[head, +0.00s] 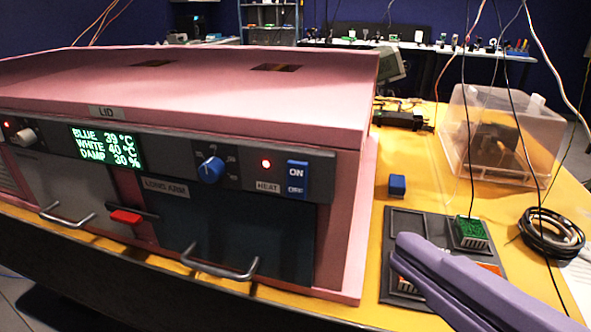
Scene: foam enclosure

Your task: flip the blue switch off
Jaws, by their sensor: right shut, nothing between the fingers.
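The blue switch (297,178) is a rocker marked ON above and OFF below. It sits at the right end of the dark control panel on the pink foam enclosure (330,90). A red lamp (266,163) beside it, above the HEAT label, is lit. I cannot tell from the rocker's tilt which half is pressed. My right gripper (405,252) is purple and shut with nothing in it. It is at the lower right, over the dark tray, to the right of the switch and apart from it. My left gripper is not in view.
A blue knob (211,169) and a green display (107,147) are on the panel. Door handles (220,270) stick out below. A dark tray (405,222) with green parts, a small blue block (397,185), coiled cable (550,232) and a clear box (500,140) occupy the yellow table.

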